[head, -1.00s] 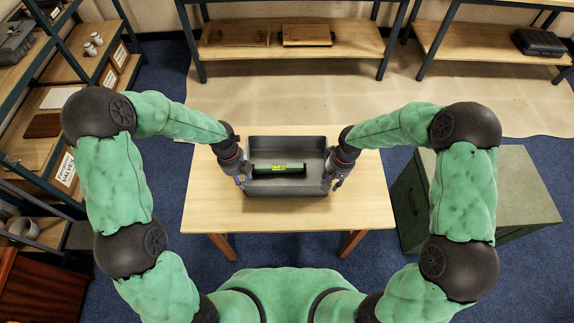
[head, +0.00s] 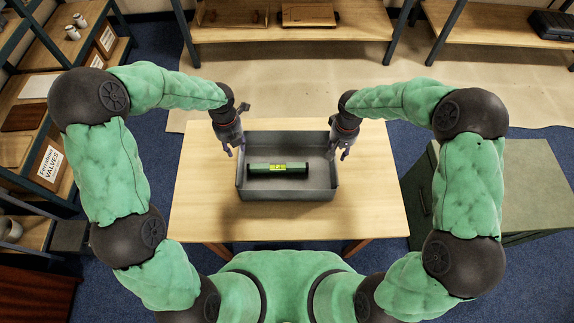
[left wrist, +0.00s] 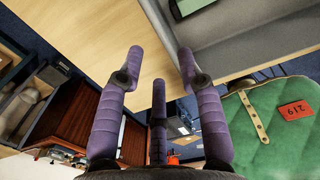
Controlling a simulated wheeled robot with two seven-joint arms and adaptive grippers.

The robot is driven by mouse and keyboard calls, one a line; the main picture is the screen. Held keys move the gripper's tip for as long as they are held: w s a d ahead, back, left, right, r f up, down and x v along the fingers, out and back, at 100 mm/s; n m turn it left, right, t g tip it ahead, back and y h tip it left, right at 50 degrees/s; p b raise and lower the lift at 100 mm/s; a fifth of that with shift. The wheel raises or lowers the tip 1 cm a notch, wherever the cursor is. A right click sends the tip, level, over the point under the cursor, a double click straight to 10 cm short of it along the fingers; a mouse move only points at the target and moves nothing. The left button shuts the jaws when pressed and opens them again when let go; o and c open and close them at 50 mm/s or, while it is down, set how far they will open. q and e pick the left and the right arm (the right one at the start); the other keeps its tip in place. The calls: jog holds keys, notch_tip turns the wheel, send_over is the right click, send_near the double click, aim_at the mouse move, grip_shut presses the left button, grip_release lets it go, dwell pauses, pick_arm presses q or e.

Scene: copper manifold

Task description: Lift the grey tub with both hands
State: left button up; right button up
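The grey tub (head: 288,195) sits on the wooden table, with a dark green bar with a yellow-green middle (head: 278,169) lying inside it. My left gripper (head: 236,148) is at the tub's left wall, towards its back corner. In the left wrist view my left gripper (left wrist: 160,58) has its purple fingers spread and empty. The tub's wall (left wrist: 235,45) is beyond the right finger there. My right gripper (head: 339,152) is at the tub's right wall, fingers apart, with nothing seen between them. Whether either gripper touches the rim is not clear.
The wooden table (head: 375,190) is clear on both sides of the tub. A green cabinet (head: 520,185) stands to the right of the table. Shelves (head: 290,33) stand at the back and on the left.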

aim_at(239, 161)
pick_arm(q)
jog(key=shift+w+f, duration=0.2)
jog(key=shift+f, duration=0.1)
pick_arm(e)
jog(key=shift+w+f, duration=0.2)
jog(key=shift+f, duration=0.1)
pick_arm(q)
jog(key=shift+s+r, duration=0.1)
jog(key=shift+r, duration=0.05)
pick_arm(e)
jog(key=shift+r, duration=0.1)
jog(key=shift+s, duration=0.1)
